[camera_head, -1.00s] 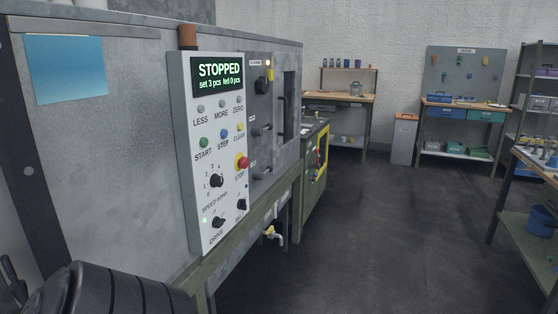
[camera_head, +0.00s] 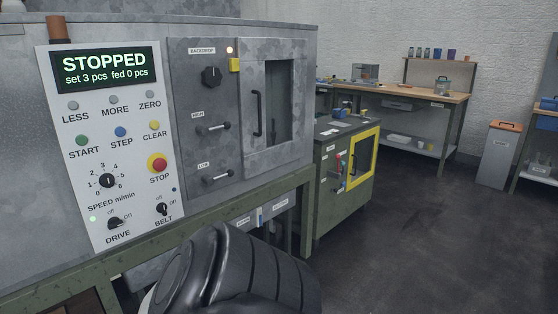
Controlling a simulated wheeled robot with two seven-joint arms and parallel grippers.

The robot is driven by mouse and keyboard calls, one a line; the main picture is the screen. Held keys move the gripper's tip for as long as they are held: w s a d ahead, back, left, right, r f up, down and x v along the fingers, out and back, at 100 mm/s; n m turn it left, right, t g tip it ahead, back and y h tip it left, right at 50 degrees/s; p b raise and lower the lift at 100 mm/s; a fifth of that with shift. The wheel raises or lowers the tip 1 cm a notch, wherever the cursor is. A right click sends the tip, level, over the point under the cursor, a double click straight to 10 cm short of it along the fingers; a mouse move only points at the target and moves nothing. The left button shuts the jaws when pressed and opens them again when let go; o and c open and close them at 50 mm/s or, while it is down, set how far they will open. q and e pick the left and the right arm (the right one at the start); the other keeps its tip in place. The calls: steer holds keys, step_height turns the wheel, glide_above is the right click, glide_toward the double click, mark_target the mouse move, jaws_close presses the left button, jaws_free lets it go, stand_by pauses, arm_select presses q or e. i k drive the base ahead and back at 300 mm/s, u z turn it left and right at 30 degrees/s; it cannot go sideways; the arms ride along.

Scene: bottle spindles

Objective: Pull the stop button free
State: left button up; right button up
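The red stop button (camera_head: 157,165) sits on a yellow surround on the white control panel (camera_head: 115,185), above the label STOP. The panel's display (camera_head: 105,69) reads STOPPED, set 3 pcs, fed 0 pcs. From this angle I cannot tell whether the button is pressed in. A dark, ribbed part of my own arm shows at the bottom middle, below the panel and apart from the button. Neither gripper is in view.
The grey machine cabinet beside the panel has knobs, handles and a windowed door (camera_head: 274,100). A green bench with a yellow-framed door (camera_head: 362,157) stands further right. A wooden workbench (camera_head: 440,97) is behind. Dark floor (camera_head: 430,245) at the right is clear.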

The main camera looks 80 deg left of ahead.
mark_target(159, 165)
steer(key=u, duration=2.25)
